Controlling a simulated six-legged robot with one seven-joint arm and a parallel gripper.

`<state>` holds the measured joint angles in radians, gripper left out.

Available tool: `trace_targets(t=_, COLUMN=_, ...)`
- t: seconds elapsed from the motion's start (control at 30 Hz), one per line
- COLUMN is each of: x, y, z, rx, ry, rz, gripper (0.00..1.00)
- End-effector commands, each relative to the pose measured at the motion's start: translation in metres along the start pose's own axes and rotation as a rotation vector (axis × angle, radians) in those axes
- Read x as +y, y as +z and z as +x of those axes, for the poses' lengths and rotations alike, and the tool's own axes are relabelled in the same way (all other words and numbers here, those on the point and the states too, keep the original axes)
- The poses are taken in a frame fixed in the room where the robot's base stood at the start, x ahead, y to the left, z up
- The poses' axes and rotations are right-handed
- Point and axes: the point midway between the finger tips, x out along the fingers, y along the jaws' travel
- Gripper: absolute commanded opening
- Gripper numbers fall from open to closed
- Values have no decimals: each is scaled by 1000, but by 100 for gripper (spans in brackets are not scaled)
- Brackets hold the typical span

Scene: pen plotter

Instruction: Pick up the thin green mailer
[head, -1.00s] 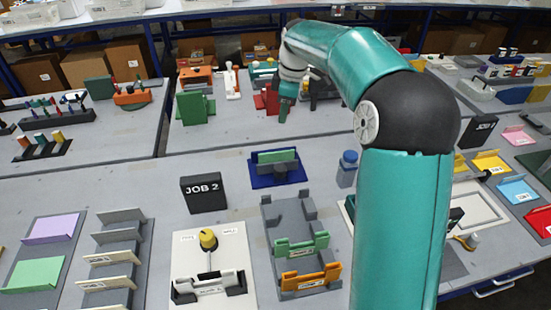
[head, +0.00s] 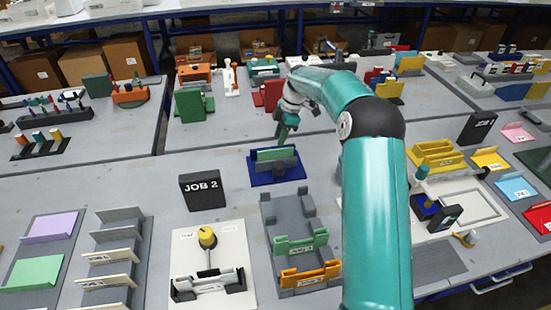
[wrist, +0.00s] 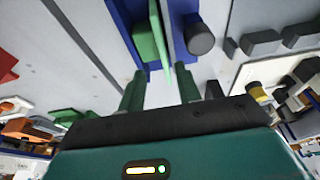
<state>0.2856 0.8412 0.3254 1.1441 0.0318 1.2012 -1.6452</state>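A thin green mailer (head: 277,154) stands upright in a blue holder (head: 262,178) in the head view. In the wrist view the thin green mailer (wrist: 158,35) is edge-on in the blue holder (wrist: 124,22), with a wider green piece beside it. My gripper (head: 287,128) is just above and behind the holder in the head view. In the wrist view its two green fingers (wrist: 160,88) are apart, with the mailer's edge lined up between them. I see no contact, and the gap between them is empty.
A dark round knob (wrist: 200,38) sits by the holder. A black JOB 2 sign (head: 203,188) stands to the left, and a grey rack (head: 285,215) with green and orange pieces stands in front. A green upright stand (head: 190,105) is behind left. Bare table lies left of the holder.

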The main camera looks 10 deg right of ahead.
Motion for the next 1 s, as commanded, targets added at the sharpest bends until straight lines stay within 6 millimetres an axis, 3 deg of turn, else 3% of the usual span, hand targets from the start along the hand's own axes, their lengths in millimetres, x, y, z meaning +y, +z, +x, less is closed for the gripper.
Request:
trace_targets(t=0.43, x=-6, y=0, z=52, rx=1, ry=-1, rz=0, gripper=34)
trace_targets(t=0.7, x=-5, y=0, z=56, rx=0, ry=1, rz=0, gripper=34)
trace_targets(t=0.9, x=-5, y=0, z=56, rx=0, ry=1, rz=0, gripper=0)
trace_targets(t=1.0, x=-5, y=0, z=56, rx=0, ry=1, rz=0, gripper=0)
